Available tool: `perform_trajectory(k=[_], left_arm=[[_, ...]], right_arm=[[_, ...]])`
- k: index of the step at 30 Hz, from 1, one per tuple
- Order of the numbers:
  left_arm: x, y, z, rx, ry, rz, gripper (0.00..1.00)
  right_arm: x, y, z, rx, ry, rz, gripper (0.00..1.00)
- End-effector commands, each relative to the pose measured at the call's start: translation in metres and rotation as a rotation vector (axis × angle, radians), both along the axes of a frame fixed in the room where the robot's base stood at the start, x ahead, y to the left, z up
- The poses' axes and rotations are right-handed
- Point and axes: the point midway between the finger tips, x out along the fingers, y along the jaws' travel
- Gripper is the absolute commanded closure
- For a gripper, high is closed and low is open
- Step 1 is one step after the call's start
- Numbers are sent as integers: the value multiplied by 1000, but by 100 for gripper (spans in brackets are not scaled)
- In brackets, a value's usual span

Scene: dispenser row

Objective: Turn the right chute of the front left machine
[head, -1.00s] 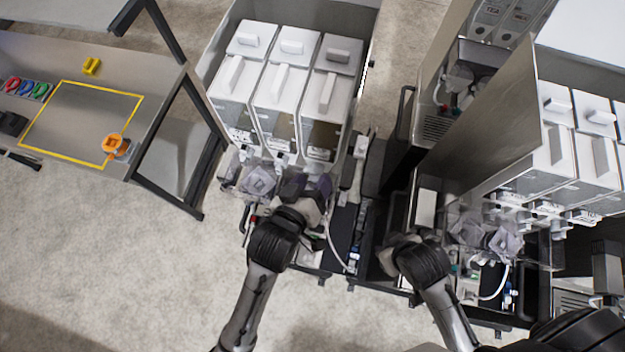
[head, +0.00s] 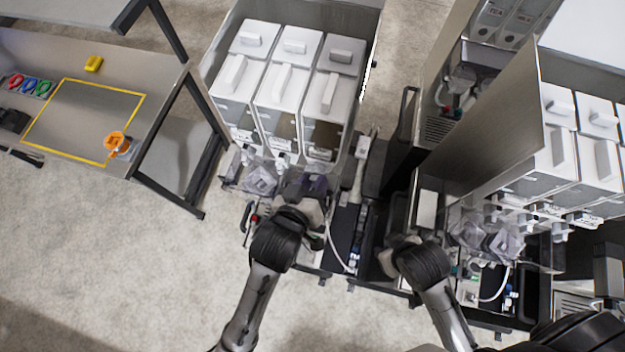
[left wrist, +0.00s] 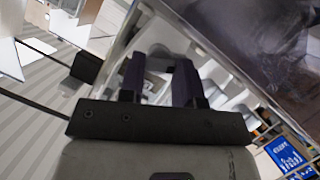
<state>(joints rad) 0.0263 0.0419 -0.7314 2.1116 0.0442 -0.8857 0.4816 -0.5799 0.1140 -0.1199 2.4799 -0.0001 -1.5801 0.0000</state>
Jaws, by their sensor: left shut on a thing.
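The front left machine (head: 268,100) is the left dispenser, with three white-lidded bins side by side. Below its bins are clear plastic chutes; the left chute (head: 260,181) shows beside my gripper. The right chute (head: 316,183) is a purplish clear piece, partly hidden by my left gripper (head: 302,184). In the left wrist view my left gripper (left wrist: 159,82) has its two dark fingers around a pale part between them, and it is shut on the right chute. The grip itself is blurred and partly covered. My right gripper (head: 391,258) is low beside the right machine; its fingers cannot be made out.
A second dispenser (head: 560,165) stands at the right, behind a metal side panel (head: 475,130). A white hose (head: 338,250) hangs just right of my left wrist. A bench (head: 60,65) with a yellow-outlined area stands at the left. Open floor lies between bench and machine.

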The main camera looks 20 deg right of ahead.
Motion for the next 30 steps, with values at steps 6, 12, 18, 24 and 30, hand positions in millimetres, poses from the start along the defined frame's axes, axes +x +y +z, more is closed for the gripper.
perform_trajectory(k=[6, 12, 18, 24, 30], left_arm=[[-1, -1, 0, 132, -85, 0, 92], [-2, -2, 1, 254, -165, 0, 92], [-2, -3, 0, 355, -229, 0, 92], [-2, -3, 0, 419, -270, 0, 92], [-2, -3, 0, 446, -288, 0, 92]], right_arm=[[0, 0, 0, -1, 0, 1, 57], [0, -2, 0, -7, 0, 5, 57], [0, -3, 0, -11, -1, 7, 57], [0, -3, 0, -11, -1, 7, 57], [0, -2, 0, -7, 0, 5, 57]])
